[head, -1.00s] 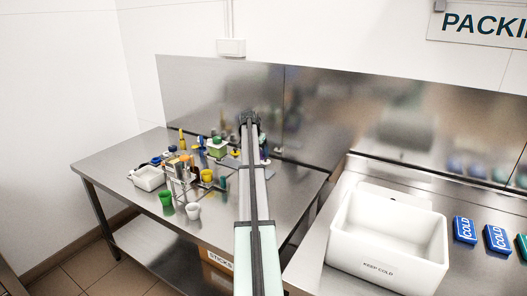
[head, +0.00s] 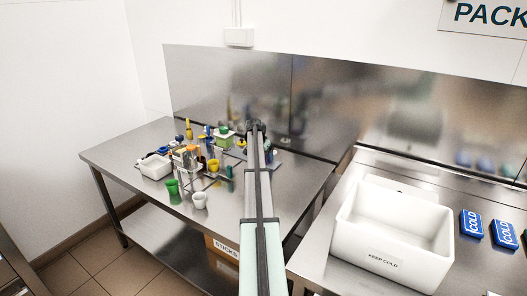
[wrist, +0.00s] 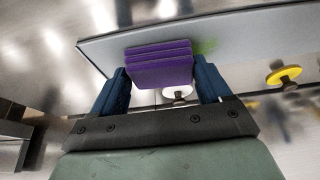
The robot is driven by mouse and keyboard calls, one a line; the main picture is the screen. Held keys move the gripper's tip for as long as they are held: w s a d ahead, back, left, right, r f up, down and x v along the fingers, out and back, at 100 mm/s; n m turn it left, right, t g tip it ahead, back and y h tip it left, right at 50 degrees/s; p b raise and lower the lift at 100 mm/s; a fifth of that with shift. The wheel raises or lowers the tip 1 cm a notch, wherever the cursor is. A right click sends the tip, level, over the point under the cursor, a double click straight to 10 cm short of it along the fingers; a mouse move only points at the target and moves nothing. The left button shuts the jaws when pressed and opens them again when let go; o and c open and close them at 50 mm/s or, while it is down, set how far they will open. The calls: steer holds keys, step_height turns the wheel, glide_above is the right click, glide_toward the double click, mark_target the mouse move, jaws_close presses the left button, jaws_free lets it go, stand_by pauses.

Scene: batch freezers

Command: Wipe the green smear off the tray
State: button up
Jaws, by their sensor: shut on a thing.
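In the wrist view my gripper (wrist: 160,78) is shut on a purple ridged pad (wrist: 160,64), held between its two blue fingers. The pad is over or against the grey tray (wrist: 262,26); I cannot tell whether it touches. A faint green smear (wrist: 206,46) shows on the tray just right of the pad, partly behind the right finger. In the head view my arm reaches to the back of the steel table, and its own links hide the pad and most of the tray.
A yellow disc-topped object (wrist: 284,74) and a white round one (wrist: 178,92) are close by in the wrist view. In the head view, cups, including a green cup (head: 172,187), and bottles crowd left of my arm. A white bin (head: 392,240) stands on the right-hand counter.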

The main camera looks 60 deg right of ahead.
steer(key=shift+w, duration=0.6)
steer(key=shift+c, duration=0.5)
steer(key=shift+w, duration=3.3)
steer(key=shift+s, duration=3.9)
steer(key=shift+r, duration=4.05)
